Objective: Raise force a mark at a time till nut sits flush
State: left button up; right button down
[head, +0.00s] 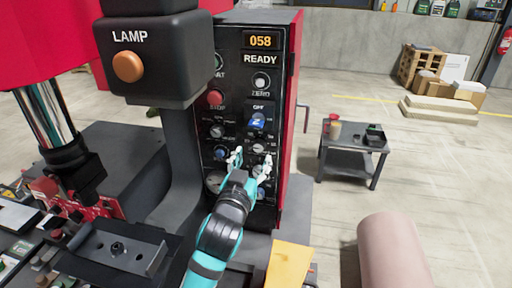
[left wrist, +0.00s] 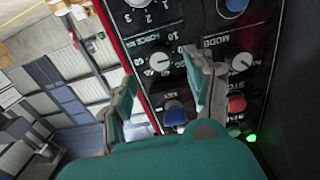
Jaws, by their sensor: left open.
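The tall black control panel (head: 236,105) with red sides shows 058 on its display (head: 261,41) and READY below it. My left gripper (head: 250,165) is open in front of the panel's lower half, its fingers apart and empty. In the left wrist view, the white-grey FORCE knob (left wrist: 160,62) lies ahead, between the open fingertips (left wrist: 160,85) in the picture. No contact with it is visible. A dark round piece (head: 117,247), possibly the nut, sits in the middle of a grey metal plate (head: 145,258) at lower left; I cannot tell whether it is flush.
The MODE knob (left wrist: 240,63), red stop button (left wrist: 236,103) and blue key switch (left wrist: 175,113) are near the fingers. A black machine head marked LAMP (head: 150,65) stands left of the panel. A small grey table (head: 349,158) stands at right, with open floor beyond.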

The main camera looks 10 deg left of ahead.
aim_at(258, 148)
pick_arm(q)
jog(key=w, duration=0.4)
jog(key=shift+w+f+p, duration=0.1)
jog(key=shift+p, duration=0.3)
jog(key=shift+d, duration=0.1)
grip_shut()
jog(key=m+p, duration=0.2)
jog(key=m, duration=0.1)
jog(key=shift+r+m+p, duration=0.2)
jog(key=shift+m+p, duration=0.1)
jog(key=shift+p, duration=0.05)
jog(key=shift+f+m+p, duration=0.1)
jog(key=shift+m+p, duration=1.25)
jog(key=shift+m, duration=1.15)
